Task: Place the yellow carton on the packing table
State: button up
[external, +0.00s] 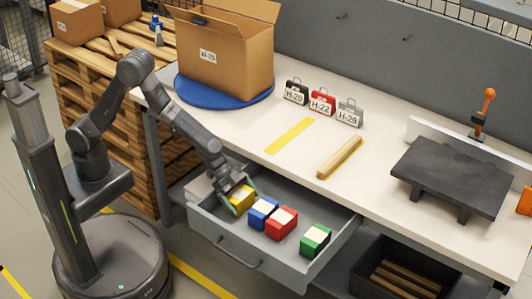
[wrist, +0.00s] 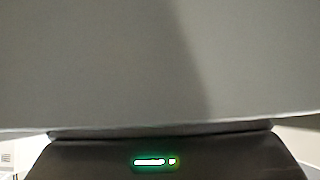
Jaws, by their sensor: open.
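The yellow carton (external: 241,198) sits in the open drawer (external: 335,233), at its left end in the external view. My gripper (external: 238,194) is at the yellow carton, with its fingers around or just beside it; I cannot tell whether they touch it. The jaws are open. The packing table (external: 300,140) has a pale top above the drawer. The wrist view shows only a grey surface and a dark part with a green light, so the carton does not show there.
Blue (external: 263,211), red (external: 281,222) and green (external: 315,239) cartons share the drawer. On the table are a large open box (external: 230,65) on a blue disc (external: 185,90), tagged bags (external: 322,101), a wooden bar (external: 340,157) and a black stand (external: 452,178). Yellow tape (external: 290,135) marks bare tabletop.

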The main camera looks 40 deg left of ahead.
jog(key=c, duration=0.9)
jog(key=shift+o, duration=0.2)
jog(key=shift+r, duration=0.1)
